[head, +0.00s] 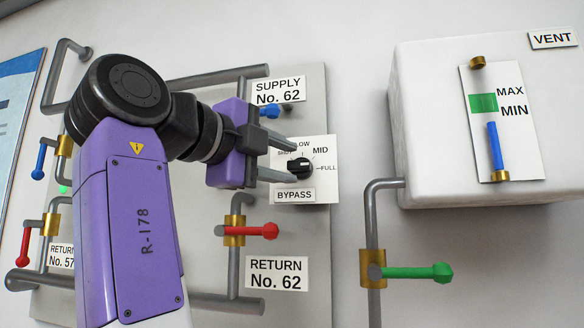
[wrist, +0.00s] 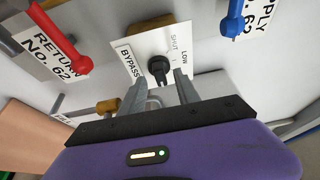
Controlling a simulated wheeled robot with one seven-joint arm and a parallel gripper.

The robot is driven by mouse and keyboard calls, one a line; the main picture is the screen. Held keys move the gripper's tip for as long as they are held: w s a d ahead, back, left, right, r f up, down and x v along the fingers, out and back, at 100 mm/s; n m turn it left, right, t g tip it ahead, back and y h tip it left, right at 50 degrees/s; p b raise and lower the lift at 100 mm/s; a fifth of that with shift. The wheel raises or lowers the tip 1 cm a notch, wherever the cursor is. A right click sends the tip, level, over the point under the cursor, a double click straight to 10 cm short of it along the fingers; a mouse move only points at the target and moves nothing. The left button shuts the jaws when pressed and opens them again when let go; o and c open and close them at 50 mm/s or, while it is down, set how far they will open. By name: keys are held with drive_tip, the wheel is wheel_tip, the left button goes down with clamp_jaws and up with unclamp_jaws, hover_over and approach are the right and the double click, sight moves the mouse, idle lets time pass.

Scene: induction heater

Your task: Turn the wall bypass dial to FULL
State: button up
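The bypass dial (head: 300,168) is a black knob on a white plate (head: 318,190) on the wall, marked LOW, MID and FULL, with SHUT partly hidden behind a finger. Its pointer setting is too small to read surely. My gripper (head: 294,161) is open, its two grey fingers reaching toward the plate from the left, with the knob near their tips. In the wrist view the knob (wrist: 158,67) lies just beyond the gap between the open fingertips (wrist: 160,84). The fingers do not visibly grip it, and I cannot tell whether they touch it.
A blue valve handle (head: 271,111) is just above my gripper, and a red handle (head: 263,231) is below the dial plate. To the right are a white vent box (head: 440,120) and a green handle (head: 420,272). Bare wall lies between plate and box.

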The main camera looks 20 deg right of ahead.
drive_tip(key=b+v, duration=0.1)
drive_tip(key=v, duration=0.4)
idle(0.5)
